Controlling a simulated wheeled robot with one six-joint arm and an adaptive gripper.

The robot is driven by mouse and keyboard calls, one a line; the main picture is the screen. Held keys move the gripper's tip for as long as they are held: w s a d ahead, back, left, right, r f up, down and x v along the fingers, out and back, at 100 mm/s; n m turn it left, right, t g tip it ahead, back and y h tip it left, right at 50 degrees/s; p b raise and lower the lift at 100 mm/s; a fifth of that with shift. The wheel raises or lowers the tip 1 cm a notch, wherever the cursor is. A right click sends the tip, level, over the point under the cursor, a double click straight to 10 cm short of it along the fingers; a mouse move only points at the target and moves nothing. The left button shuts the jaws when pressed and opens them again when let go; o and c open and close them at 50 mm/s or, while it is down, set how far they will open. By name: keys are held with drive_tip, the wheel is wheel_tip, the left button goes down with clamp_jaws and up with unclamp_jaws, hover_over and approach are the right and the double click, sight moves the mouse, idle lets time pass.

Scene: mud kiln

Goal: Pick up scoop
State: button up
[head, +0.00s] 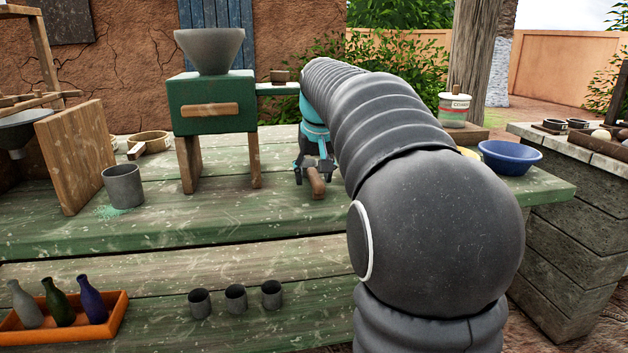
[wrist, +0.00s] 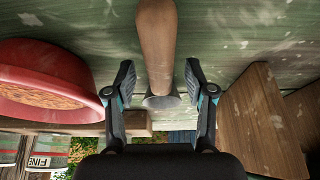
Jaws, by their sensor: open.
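The scoop (wrist: 157,45) shows in the wrist view as a brown wooden handle running down from the top edge, with a grey metal part (wrist: 162,101) at its lower end. In the head view its wooden handle (head: 317,182) points toward the front of the green bench; the rest is hidden behind my gripper. My gripper (wrist: 158,82) is open, with one finger on each side of the scoop and visible gaps between. In the head view my gripper (head: 314,166) is low over the bench, partly behind my arm.
A red bowl (wrist: 45,108) with brown contents is close left of the fingers in the wrist view; a wooden block (wrist: 262,125) is close right. The green hopper machine (head: 212,98) stands left of my gripper. A blue bowl (head: 510,156) is at right.

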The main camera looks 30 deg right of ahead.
drive_tip(key=shift+c, duration=0.2)
clamp_jaws()
drive_tip(key=shift+r, duration=0.1)
